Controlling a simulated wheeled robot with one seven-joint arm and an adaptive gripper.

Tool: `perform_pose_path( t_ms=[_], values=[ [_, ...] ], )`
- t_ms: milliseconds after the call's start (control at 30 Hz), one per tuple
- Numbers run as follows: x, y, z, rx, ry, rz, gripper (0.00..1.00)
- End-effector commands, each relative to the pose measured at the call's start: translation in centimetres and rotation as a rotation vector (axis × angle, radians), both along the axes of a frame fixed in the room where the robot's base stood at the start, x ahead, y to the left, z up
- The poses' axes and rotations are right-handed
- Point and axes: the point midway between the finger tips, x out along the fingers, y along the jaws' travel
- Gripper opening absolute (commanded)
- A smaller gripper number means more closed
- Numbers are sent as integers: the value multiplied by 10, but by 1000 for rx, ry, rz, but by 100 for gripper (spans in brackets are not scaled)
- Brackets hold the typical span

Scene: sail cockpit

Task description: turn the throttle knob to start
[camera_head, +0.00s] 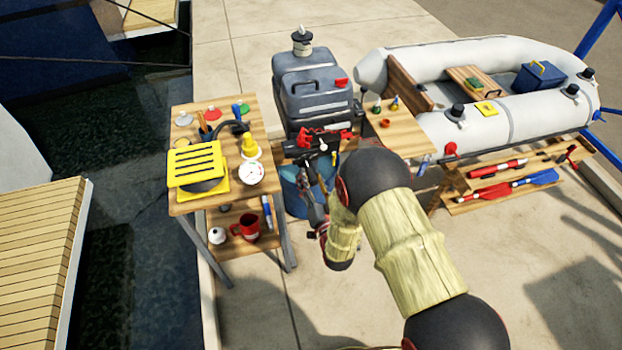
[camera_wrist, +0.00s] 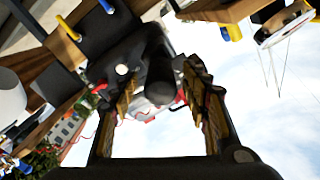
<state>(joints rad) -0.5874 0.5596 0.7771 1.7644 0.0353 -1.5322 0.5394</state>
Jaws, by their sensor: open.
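In the wrist view, a dark rounded cylinder (camera_wrist: 160,82), which looks like the throttle grip or knob, points toward the camera. My gripper (camera_wrist: 162,92) is open, with one finger on each side of this cylinder. I cannot tell whether either finger touches it. Any start mark on the knob is not readable. In the head view, my gripper (camera_head: 316,200) is small below the motor and partly hidden by my arm; the knob cannot be made out there.
A wooden side table (camera_head: 184,118) at left holds a yellow slotted item (camera_head: 196,163), a white gauge (camera_head: 251,175) and other items. A blue barrel (camera_head: 297,190) stands under the motor. A grey inflatable boat (camera_head: 520,113) lies at right. The concrete in front is open.

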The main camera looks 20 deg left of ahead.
Motion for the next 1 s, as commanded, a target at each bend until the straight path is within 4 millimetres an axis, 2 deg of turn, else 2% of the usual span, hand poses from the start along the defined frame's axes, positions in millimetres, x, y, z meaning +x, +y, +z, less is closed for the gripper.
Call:
perform_pose_path(
  t_ms=[533, 700, 1000],
  values=[
    [-83, -51, -1, -1, 1, 0, 46],
    [-95, -58, 0, 0, 0, 0, 46],
    [-97, -60, 0, 0, 0, 0, 46]
  ],
)
